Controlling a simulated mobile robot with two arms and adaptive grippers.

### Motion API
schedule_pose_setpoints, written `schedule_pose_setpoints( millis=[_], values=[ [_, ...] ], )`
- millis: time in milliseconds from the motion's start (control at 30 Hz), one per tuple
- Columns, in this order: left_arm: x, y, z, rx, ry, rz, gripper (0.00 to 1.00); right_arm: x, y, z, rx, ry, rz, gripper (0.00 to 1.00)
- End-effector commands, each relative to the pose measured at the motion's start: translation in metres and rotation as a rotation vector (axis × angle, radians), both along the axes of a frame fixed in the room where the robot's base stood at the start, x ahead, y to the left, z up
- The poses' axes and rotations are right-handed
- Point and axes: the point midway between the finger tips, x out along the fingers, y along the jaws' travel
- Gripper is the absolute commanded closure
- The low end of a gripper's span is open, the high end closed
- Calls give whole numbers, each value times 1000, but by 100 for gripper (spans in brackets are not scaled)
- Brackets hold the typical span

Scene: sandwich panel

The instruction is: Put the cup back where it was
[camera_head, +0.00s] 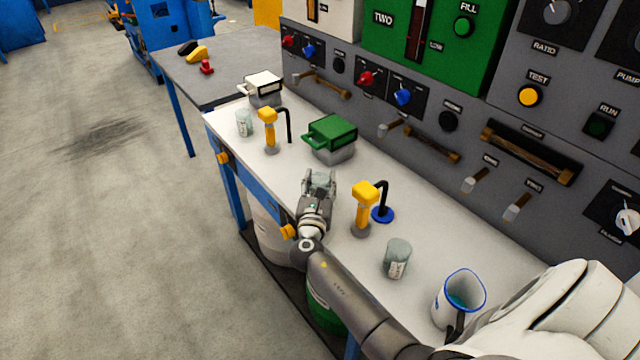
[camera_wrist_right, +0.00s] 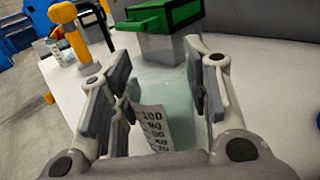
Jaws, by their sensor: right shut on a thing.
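My right gripper (camera_head: 318,188) is shut on a clear, greenish measuring cup (camera_wrist_right: 160,88) above the white bench, in front of the green-lidded box. In the right wrist view the cup stands between the two fingers, its printed scale facing the camera. In the head view the fingers cover much of it, and I cannot tell whether its base touches the bench. A similar cup (camera_head: 397,258) stands nearer on the bench, and another (camera_head: 244,123) stands at the far end. My left gripper is not in view.
Yellow-headed taps (camera_head: 365,205) (camera_head: 268,130) stand on the bench (camera_head: 425,228). The green-lidded box (camera_head: 331,135) is behind the held cup, and a white-lidded box (camera_head: 264,87) is farther off. A blue-rimmed jug (camera_head: 460,295) stands near my arm. The control panel (camera_head: 430,110) bounds the back.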

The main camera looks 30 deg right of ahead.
Motion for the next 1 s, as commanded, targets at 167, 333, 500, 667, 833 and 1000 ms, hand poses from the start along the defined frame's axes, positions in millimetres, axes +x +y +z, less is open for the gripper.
schedule_pose_setpoints(
  millis=[167,333,500,667,833,1000],
  values=[
    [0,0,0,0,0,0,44,0,0,1,-1,-1,0,82],
    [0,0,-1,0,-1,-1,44,0,0,-1,-1,-1,0,48],
    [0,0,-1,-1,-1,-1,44,0,0,-1,-1,-1,0,35],
    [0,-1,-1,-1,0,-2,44,0,0,-1,-1,-1,0,35],
    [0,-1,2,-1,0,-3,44,0,0,4,0,-1,0,35],
    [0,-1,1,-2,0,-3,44,-20,17,0,1,0,1,35]
  ],
)
